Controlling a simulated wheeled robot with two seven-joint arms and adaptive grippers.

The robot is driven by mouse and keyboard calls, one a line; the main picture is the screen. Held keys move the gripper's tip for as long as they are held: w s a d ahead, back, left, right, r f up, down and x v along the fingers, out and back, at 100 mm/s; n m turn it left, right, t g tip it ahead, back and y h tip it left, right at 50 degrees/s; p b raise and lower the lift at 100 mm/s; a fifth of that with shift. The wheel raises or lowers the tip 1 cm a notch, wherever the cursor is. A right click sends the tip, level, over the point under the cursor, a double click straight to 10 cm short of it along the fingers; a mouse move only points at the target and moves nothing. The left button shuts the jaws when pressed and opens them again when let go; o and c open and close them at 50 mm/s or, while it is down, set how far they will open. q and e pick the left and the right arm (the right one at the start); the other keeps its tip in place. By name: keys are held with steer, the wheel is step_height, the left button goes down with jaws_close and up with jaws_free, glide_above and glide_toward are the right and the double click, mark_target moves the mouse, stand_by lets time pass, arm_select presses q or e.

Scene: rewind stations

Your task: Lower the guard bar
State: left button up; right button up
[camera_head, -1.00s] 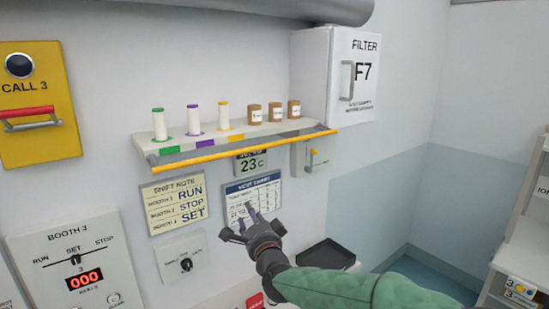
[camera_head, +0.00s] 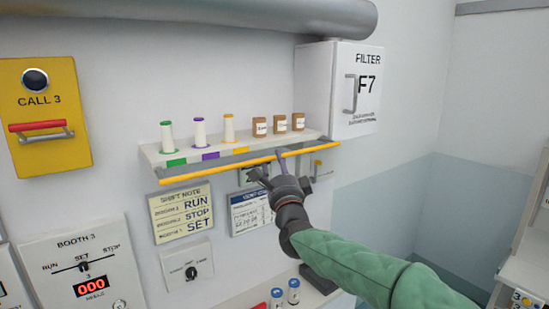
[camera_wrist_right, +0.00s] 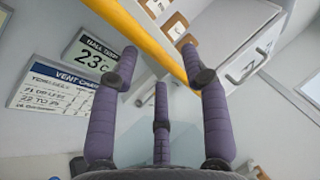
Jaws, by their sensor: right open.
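The yellow guard bar (camera_head: 235,163) runs along the front edge of the wall shelf (camera_head: 150,157), in front of the spools and small boxes. My right gripper (camera_head: 268,167) is open, with its fingers pointing up at the bar's right half. In the right wrist view the bar (camera_wrist_right: 150,38) crosses diagonally above the open, empty fingers (camera_wrist_right: 160,75). Whether a finger touches the bar I cannot tell. My left gripper is not in view.
Spools (camera_head: 199,132) and brown boxes (camera_head: 279,124) stand on the shelf. Shift note (camera_head: 182,212) and vent chart (camera_head: 250,210) are below the shelf. Bottles (camera_head: 293,291) stand at the bottom.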

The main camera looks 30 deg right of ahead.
mark_target(275, 159)
steer(key=shift+x, duration=1.55)
steer(key=shift+c, duration=0.3)
jaws_close()
